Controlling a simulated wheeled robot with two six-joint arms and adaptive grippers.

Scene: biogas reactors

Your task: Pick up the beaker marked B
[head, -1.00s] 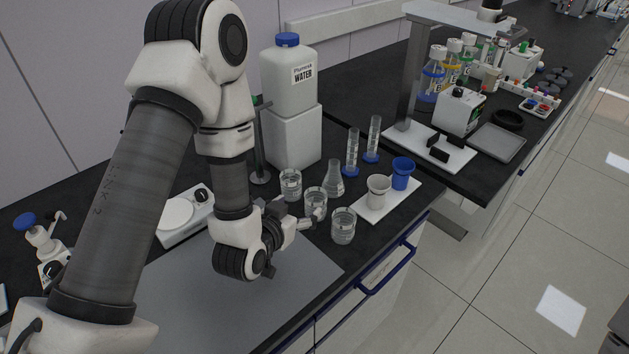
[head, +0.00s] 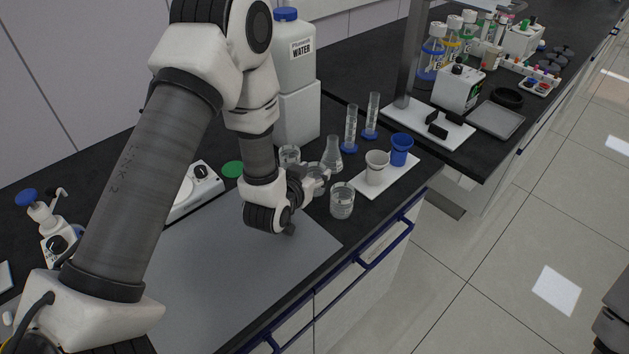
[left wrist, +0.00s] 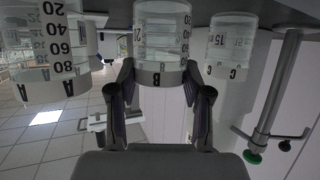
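The clear glass beaker marked B (left wrist: 162,45) shows in the middle of the left wrist view, which is upside down. In the head view beaker B (head: 314,184) is the middle one of three beakers, partly hidden by my gripper. My left gripper (head: 317,176) is at this beaker. In the left wrist view the gripper's (left wrist: 160,66) two fingers stand apart, one on each side of beaker B; whether they touch the glass is unclear. My right gripper is not in view.
Beaker A (left wrist: 50,60) and beaker C (left wrist: 230,48) stand close on either side. A flask (head: 332,158) and two cylinders are behind. A white tray (head: 360,187) with a white cup (head: 376,168) and a blue cup (head: 400,150) is at right. A grey mat (head: 240,265) lies in front.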

